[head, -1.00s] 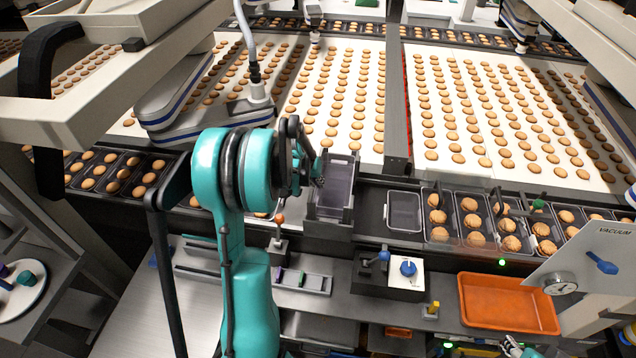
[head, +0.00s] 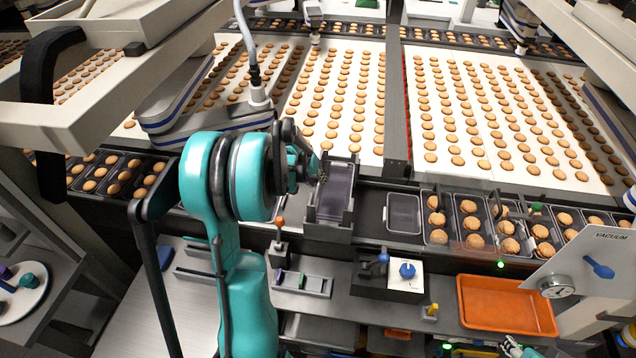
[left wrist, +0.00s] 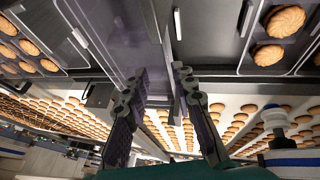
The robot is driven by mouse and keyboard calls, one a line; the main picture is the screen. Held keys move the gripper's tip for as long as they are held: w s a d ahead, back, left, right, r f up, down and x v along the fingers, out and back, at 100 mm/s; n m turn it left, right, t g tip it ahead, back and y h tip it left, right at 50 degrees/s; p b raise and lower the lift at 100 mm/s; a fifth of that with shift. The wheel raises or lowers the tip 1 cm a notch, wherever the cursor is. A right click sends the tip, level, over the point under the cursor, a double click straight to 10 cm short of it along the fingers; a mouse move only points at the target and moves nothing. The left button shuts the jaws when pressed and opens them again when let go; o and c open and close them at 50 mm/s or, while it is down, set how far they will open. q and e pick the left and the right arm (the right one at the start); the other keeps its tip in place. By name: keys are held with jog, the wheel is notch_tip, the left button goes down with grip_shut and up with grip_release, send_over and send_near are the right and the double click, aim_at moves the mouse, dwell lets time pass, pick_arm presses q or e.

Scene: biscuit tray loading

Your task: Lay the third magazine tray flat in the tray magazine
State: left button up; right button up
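The tray magazine (head: 346,217) is a grey open-topped holder at the front edge of the conveyor, in the middle of the head view. A dark translucent tray (head: 335,188) lies inside it and looks flat; how many trays lie under it is hidden. My left gripper (head: 319,168) is at the magazine's upper left edge. In the left wrist view its fingers (left wrist: 160,78) are spread with a gap between them, and the purplish tray (left wrist: 108,35) shows beyond the left finger. My right gripper (head: 518,349) shows only partly at the bottom edge, too small to read.
An empty tray (head: 404,213) lies right of the magazine, with biscuit-filled trays (head: 470,222) further right. A lever with an orange knob (head: 280,222) stands close left of the magazine. A blue-knob control box (head: 407,271) and an orange bin (head: 506,307) are in front.

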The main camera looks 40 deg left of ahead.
pick_arm(q)
jog(key=p+v, duration=0.1)
jog(key=v, duration=0.8)
jog(key=s+d+r+m, duration=0.2)
jog(key=s+d+r, duration=0.1)
jog(key=d, duration=0.6)
jog(key=s+d+r+m, duration=0.1)
jog(key=s+d+r, duration=0.1)
jog(key=d, duration=0.7)
jog(key=s+d+m+t, duration=0.2)
jog(key=s+d+m, duration=0.1)
jog(key=s+d, duration=0.6)
jog(key=shift+d+f, duration=0.35)
jog(key=shift+d, duration=0.25)
